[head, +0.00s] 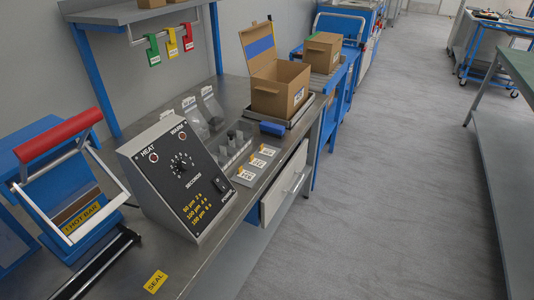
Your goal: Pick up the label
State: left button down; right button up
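Three small white printed labels with orange marks lie in a row on a grey holder (239,180) on the bench: a near one (246,174), a middle one (257,162) and a far one (267,150). I cannot tell which of them the task means. A white label (298,97) also shows on the open cardboard box (270,96) behind them. Neither of my grippers is in view.
A control box (180,180) and a heat sealer with a red handle (60,138) stand at the left. A yellow SEAL plate (155,282) lies at the bench's front. Clear bags (212,108), grey bins (232,150) and a blue block (272,129) surround the labels. A drawer (285,185) sticks out below.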

aim_at(263, 151)
jog(key=z, duration=1.8)
jog(key=i, duration=1.5)
jog(key=u, duration=3.45)
